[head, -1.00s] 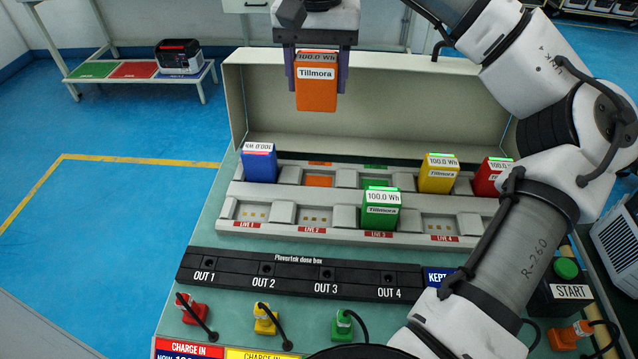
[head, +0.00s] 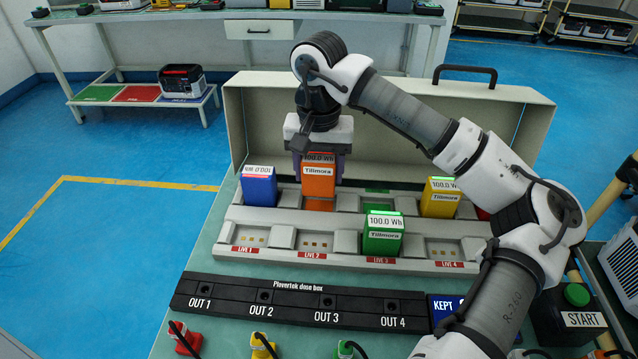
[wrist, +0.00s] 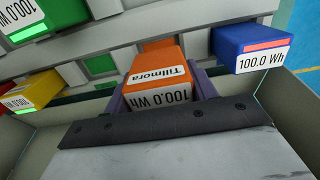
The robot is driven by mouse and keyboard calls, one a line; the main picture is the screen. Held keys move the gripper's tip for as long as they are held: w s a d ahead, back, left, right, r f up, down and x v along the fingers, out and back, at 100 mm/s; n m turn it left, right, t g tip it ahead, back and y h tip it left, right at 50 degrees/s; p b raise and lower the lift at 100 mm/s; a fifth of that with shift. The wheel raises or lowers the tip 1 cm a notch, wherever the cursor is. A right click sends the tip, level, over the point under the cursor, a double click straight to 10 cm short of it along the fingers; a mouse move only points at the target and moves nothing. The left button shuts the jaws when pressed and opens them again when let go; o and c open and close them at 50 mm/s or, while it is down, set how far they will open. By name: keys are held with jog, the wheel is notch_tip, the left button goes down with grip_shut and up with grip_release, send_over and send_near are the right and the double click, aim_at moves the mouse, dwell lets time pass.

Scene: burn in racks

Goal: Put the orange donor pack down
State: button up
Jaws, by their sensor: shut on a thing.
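The orange donor pack (head: 318,181), labelled Tillmora and 100.0 Wh, is upright in my gripper (head: 319,163). My gripper is shut on its upper part, with a purple finger on each side. The pack is low over the orange-marked slot (head: 318,204) in the back row of the rack; I cannot tell whether its bottom touches the slot. In the wrist view the orange pack (wrist: 157,86) sits between the fingers, its label facing the camera.
A blue pack (head: 259,187) stands just left in the back row, a yellow pack (head: 440,198) to the right. A green pack (head: 382,235) stands in the front row at LIVE 3. The case's raised back wall (head: 400,135) is close behind my gripper.

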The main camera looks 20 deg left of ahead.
aim_at(319, 186)
jog(key=shift+f, duration=2.1)
jog(key=shift+f, duration=0.1)
jog(key=shift+f, duration=0.1)
jog(key=o, duration=1.4)
notch_tip(319, 186, up, 12)
jog(key=shift+r, duration=0.2)
